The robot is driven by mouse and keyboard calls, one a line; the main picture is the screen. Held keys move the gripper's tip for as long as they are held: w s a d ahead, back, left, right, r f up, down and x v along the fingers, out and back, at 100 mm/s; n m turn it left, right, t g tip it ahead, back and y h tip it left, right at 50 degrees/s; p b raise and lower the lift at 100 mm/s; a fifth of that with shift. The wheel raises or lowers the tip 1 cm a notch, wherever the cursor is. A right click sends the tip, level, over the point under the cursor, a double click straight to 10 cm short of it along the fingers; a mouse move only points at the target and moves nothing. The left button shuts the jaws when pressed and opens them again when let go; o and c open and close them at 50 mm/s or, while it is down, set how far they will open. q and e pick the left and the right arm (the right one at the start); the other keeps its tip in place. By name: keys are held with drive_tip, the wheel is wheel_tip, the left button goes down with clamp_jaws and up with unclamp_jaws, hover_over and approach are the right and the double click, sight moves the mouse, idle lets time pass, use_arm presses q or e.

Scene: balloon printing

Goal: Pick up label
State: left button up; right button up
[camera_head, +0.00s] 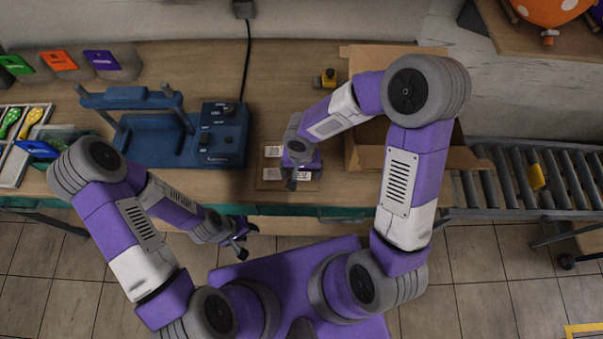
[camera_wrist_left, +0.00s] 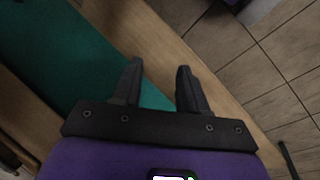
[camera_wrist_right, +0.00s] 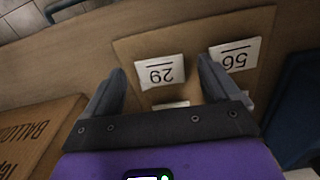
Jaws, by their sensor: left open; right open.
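Several white printed labels lie on a flat brown board (camera_head: 261,184) at the table's front edge. One label (camera_head: 272,151) shows at the board's back left, another (camera_head: 270,174) at its front left. My right gripper (camera_head: 292,184) is over the board, open and empty. In the right wrist view, one label (camera_wrist_right: 160,71) lies between and beyond the open fingertips (camera_wrist_right: 162,68); a second label (camera_wrist_right: 236,52) is by the right finger. A third is mostly hidden behind the gripper. My left gripper (camera_head: 240,246) is open and empty, off the table's front edge; its fingers also show in the left wrist view (camera_wrist_left: 160,67).
A blue printing machine (camera_head: 155,140) with a control box (camera_head: 220,133) stands left of the board. An open cardboard box (camera_head: 462,155) stands to the right, close to my right arm. A roller conveyor (camera_head: 520,178) is further right. A tray of balloons (camera_head: 20,135) is far left.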

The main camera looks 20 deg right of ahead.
drive_tip(key=shift+f+b, duration=0.35)
drive_tip(key=shift+b, duration=0.2)
idle(0.6)
drive_tip(key=c, duration=1.1)
